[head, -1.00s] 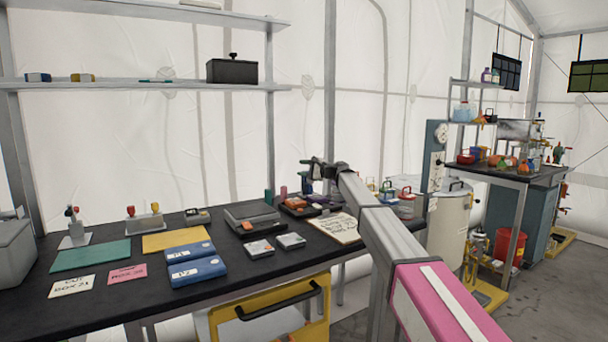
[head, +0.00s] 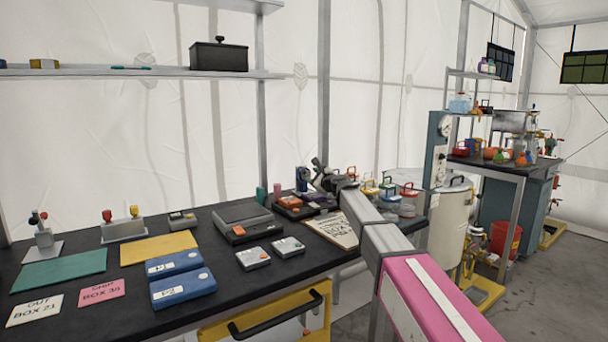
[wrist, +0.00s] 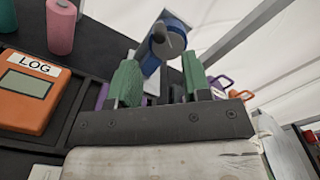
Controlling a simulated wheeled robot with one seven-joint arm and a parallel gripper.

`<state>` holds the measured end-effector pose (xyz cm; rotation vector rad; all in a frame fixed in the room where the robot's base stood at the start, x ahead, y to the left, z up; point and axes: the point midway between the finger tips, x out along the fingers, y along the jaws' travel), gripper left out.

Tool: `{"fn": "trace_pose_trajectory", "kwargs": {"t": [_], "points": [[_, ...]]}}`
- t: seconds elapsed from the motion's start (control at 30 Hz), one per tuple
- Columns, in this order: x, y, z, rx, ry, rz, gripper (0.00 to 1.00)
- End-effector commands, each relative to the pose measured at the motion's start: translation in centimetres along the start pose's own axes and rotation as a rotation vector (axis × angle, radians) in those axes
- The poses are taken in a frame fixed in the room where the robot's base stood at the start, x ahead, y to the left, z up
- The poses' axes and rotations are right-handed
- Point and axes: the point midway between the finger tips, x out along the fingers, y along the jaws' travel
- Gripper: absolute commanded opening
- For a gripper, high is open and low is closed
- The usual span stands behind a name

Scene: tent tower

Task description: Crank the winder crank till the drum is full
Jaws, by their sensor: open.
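A blue device with a grey round knob-like part, which looks like the winder, stands at the back of the bench; it shows in the wrist view (wrist: 165,42) beyond my fingertips and in the head view (head: 302,179) just left of my gripper. I cannot clearly tell its crank arm or how full its drum is. My gripper (wrist: 160,84) is open, its two green-padded fingers apart with nothing between them. It points toward the blue device and looks apart from it. In the head view my gripper (head: 326,174) is small and partly hidden by my own arm.
An orange LOG box (wrist: 27,92) and a pink spool (wrist: 61,26) are left of my gripper. A clipboard (head: 333,229) lies on the black bench (head: 228,284) near my arm. Jars with coloured handles (head: 388,187) stand to the right. A steel tank (head: 448,222) stands beyond the bench.

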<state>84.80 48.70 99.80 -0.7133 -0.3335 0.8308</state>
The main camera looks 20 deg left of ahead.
Motion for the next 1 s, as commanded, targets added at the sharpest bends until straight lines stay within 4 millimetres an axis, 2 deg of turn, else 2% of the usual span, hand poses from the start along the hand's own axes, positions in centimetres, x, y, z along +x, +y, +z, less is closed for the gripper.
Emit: {"fn": "trace_pose_trajectory", "kwargs": {"t": [0.03,0.1,0.33,0.47,0.73,0.87,1.0], "points": [[1.4,-0.1,-0.1,0.0,0.0,0.001,0.44],[2.6,-0.1,-0.1,-0.001,0.0,0.001,0.44],[6.2,-0.1,-0.1,-0.001,0.0,0.001,0.44],[7.1,0.0,0.0,-0.001,0.0,0.001,0.44],[7.1,0.0,0.0,-0.001,0.0,0.001,0.44],[7.1,0.0,0.0,-0.001,0.0,0.001,0.02],[7.1,0.0,0.0,0.0,0.0,0.001,0.0]]}}
